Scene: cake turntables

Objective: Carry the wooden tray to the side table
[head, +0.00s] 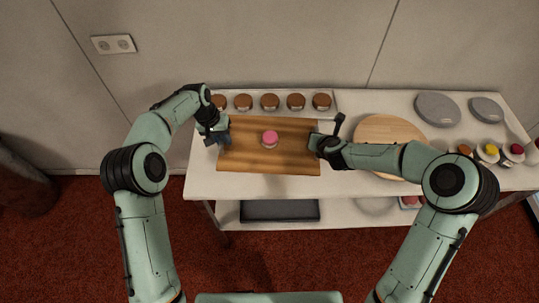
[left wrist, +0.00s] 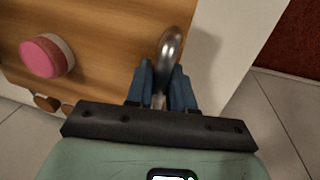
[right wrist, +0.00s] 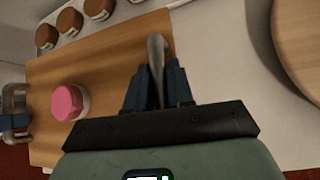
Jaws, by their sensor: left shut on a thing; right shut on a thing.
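The wooden tray (head: 255,158) is a rectangular brown board on the left part of the white table. A small cake with a pink top (head: 270,138) stands on it near its middle. My left gripper (head: 219,134) is at the tray's left end, shut on a metal handle (left wrist: 170,45), as the left wrist view shows. My right gripper (head: 317,142) is at the right end, shut on the other metal handle (right wrist: 156,55). The tray looks level. I cannot tell whether its underside touches the table.
Several brown-topped jars or cakes (head: 269,101) stand in a row behind the tray. A round wooden board (head: 385,130) lies to its right, with grey discs (head: 437,108) and small colored-topped items (head: 488,150) farther right. A dark tray (head: 280,210) sits on the lower shelf.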

